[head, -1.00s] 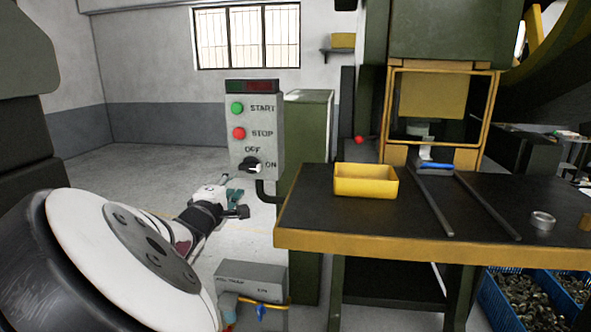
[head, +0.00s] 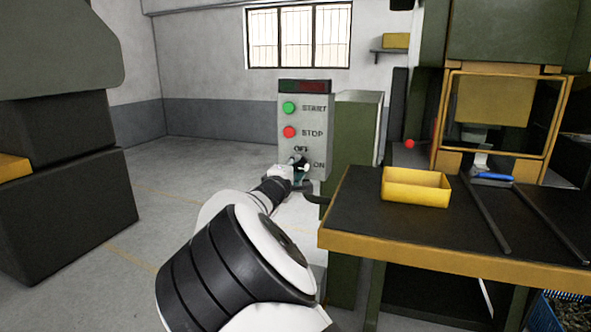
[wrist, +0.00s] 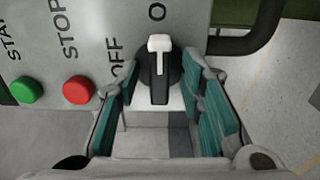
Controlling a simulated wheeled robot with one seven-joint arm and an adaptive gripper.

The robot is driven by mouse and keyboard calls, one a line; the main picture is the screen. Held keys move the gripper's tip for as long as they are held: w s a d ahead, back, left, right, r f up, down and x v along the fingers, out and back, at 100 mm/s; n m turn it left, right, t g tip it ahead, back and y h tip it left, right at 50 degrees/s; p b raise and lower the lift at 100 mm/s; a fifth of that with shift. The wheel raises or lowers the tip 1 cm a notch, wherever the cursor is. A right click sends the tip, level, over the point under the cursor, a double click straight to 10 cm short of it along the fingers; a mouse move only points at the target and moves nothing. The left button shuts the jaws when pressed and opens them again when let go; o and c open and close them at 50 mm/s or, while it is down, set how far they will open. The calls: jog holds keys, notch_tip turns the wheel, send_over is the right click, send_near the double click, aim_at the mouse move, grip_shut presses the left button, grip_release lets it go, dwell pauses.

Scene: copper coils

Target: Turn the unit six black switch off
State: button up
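The black rotary switch (wrist: 159,75) is on the grey control box (head: 317,105). In the wrist view its white pointer mark faces the partly cropped ON label, with the OFF label (wrist: 113,55) to the left. My gripper (wrist: 160,72) is open, with teal-padded fingers on both sides of the knob. Narrow gaps seem to show beside the knob; contact is not clear. In the head view my gripper (head: 290,174) is at the box's lower part and partly covers the switch (head: 299,161).
The red STOP button (wrist: 78,90) and green START button (wrist: 27,90) are beside the switch on the same panel. A black cable (wrist: 250,38) curves close to the right finger. A work table (head: 420,246) with a yellow bin (head: 415,193) stands right of the box.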

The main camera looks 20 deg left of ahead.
grip_shut()
jog(key=shift+n, duration=0.3)
jog(key=n, duration=0.3)
jog(key=shift+n, duration=0.4)
jog(key=n, duration=0.4)
jog(key=shift+n+p, duration=0.3)
jog(key=shift+p, duration=0.1)
jog(key=n+p, duration=0.1)
jog(key=n, duration=0.3)
jog(key=shift+f+n+p, duration=0.1)
jog(key=shift+n+p, duration=0.55)
jog(key=shift+n, duration=1.85)
